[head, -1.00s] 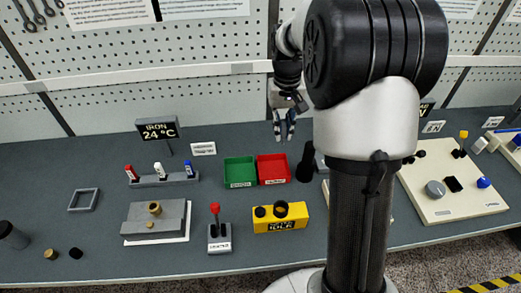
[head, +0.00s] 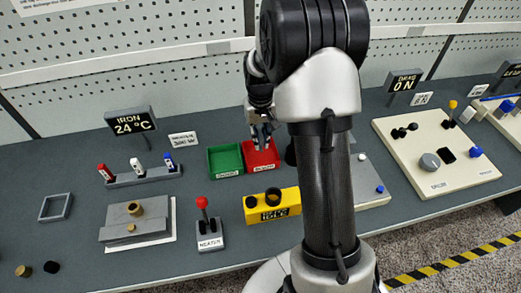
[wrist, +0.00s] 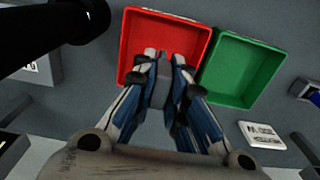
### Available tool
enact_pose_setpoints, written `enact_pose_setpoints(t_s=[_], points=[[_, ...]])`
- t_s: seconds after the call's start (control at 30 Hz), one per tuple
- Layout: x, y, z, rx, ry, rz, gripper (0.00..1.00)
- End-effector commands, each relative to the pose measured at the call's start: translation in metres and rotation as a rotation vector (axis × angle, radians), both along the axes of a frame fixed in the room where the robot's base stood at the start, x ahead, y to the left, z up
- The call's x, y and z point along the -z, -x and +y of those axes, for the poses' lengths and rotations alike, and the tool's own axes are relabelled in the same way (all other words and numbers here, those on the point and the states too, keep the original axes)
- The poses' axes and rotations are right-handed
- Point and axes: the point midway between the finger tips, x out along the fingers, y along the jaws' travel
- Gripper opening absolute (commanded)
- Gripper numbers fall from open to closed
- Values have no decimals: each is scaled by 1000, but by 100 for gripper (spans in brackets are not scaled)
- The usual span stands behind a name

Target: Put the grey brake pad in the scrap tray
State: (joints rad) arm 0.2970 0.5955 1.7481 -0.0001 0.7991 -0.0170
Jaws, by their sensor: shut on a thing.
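My gripper (wrist: 165,62) is shut on a grey piece (wrist: 161,88), the brake pad, which shows as a narrow grey strip between the blue-and-grey fingers. Most of the pad is hidden by the fingers. The fingertips reach over the red tray (wrist: 129,45) in the wrist view. In the head view my gripper (head: 262,138) is at the back part of the red tray (head: 262,167); its height above the floor of the tray is hard to tell. The red tray has a front label too small to read surely, and its visible floor is empty.
A green tray (head: 225,172) adjoins the red one. A dark upright post (head: 291,152) stands close on its other side, large in the wrist view (wrist: 50,22). A yellow block (head: 262,212) with black round parts is in front. A red-knobbed lever (head: 203,203) stands to the left.

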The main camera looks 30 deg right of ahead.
Motion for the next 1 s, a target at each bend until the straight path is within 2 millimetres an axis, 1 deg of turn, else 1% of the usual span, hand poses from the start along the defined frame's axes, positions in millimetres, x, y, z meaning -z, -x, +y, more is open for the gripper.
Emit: enact_pose_setpoints(t_s=[0.17,0.3,0.37,0.63,0.73,0.77,1.0], points=[[15,0,0,0,0,0,0],[38,0,0,0,0,1,0],[44,0,0,0,0,0,0],[44,0,0,0,1,-2,0],[47,0,0,0,0,-1,0],[48,0,0,0,0,-1,13],[47,0,0,0,0,-1,29]])
